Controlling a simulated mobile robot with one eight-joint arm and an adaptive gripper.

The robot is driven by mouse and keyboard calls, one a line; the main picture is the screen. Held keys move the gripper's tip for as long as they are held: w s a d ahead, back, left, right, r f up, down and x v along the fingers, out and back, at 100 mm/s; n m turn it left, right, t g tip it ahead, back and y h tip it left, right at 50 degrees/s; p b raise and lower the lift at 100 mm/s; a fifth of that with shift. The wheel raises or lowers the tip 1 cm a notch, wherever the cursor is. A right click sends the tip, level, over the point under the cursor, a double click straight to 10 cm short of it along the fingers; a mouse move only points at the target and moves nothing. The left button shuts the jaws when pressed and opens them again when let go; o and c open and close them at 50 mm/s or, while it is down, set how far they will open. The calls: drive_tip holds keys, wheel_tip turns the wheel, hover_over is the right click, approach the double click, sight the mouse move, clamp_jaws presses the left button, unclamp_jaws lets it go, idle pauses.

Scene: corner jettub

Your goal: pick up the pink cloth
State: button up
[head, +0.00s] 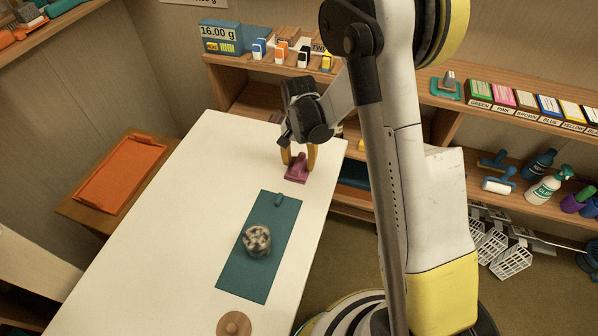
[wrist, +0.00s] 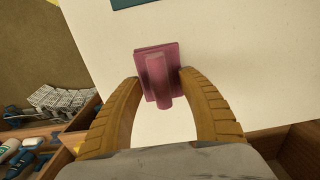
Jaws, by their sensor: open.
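The pink cloth (head: 297,170) lies on the far end of the white table. It looks like a small folded pink pad with a raised ridge along its middle. It also shows in the wrist view (wrist: 158,75), just ahead of and between my fingertips. My gripper (head: 300,160) is open, with its two yellow fingers on either side of the cloth. In the wrist view my gripper's fingertips (wrist: 160,78) are at the cloth's left and right edges. I cannot tell whether they touch it.
A wooden disc (head: 234,324) lies at the near end. Shelves (head: 265,65) stand behind the table. The table's left side is clear.

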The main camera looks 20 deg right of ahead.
sight(302, 162)
drive_tip(key=shift+f, duration=0.4)
drive_tip(key=shift+r, duration=0.1)
clamp_jaws()
drive_tip(key=shift+r+p, duration=0.4)
drive_tip(key=shift+r, duration=0.2)
drive_tip(key=r, duration=0.1)
drive_tip(key=r+p, duration=0.2)
drive_tip(key=r, duration=0.1)
drive_tip(key=shift+s+d, duration=0.25)
drive_tip(key=shift+d, duration=0.15)
drive_tip(key=s+d+r+p, duration=0.4)
drive_tip(key=s+d+r, duration=0.1)
drive_tip(key=d, duration=0.3)
drive_tip(key=shift+s+d+r, duration=0.35)
drive_tip(key=shift+s+r, duration=0.05)
drive_tip(key=shift+s, duration=0.2)
